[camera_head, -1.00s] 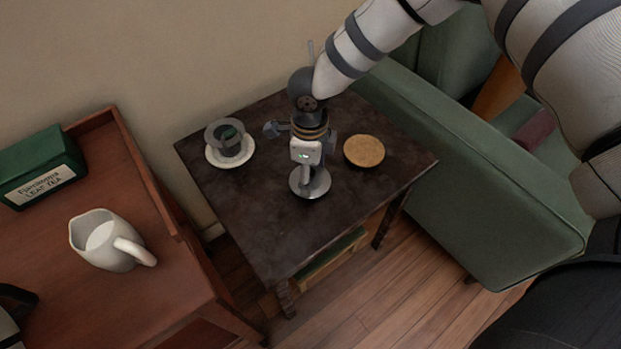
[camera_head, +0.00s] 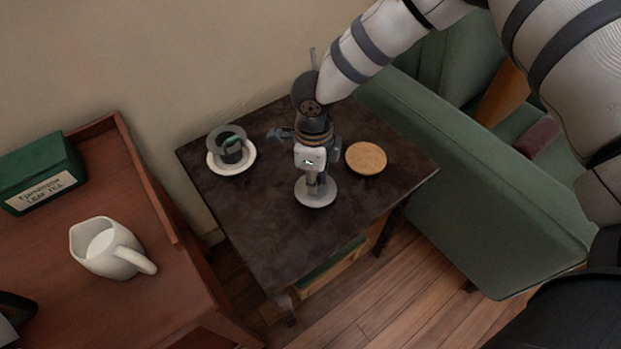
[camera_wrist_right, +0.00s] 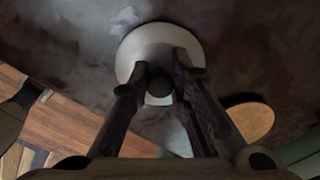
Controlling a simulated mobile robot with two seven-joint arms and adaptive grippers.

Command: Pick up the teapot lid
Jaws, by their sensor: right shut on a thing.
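The teapot lid (camera_head: 315,194) is a pale grey round disc at the middle of the dark side table in the head view. In the right wrist view the lid (camera_wrist_right: 157,42) lies beyond the fingertips, with a dark round knob between them. My right gripper (camera_head: 318,180) points down over the lid and is shut on it by the knob. The right gripper (camera_wrist_right: 160,85) hides part of the lid. I cannot tell whether the lid touches the tabletop. A dark part at the lower left edge seems to be my left gripper (camera_head: 14,309); its fingers are not clear. I make out no teapot.
The side table (camera_head: 260,235) also holds a round tan coaster (camera_head: 366,158) and a grey cup (camera_head: 228,143) on a white saucer (camera_head: 218,169). A red-brown cabinet at left carries a white pitcher (camera_head: 100,250) and green tea box (camera_head: 38,172). A green armchair (camera_head: 490,220) stands right.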

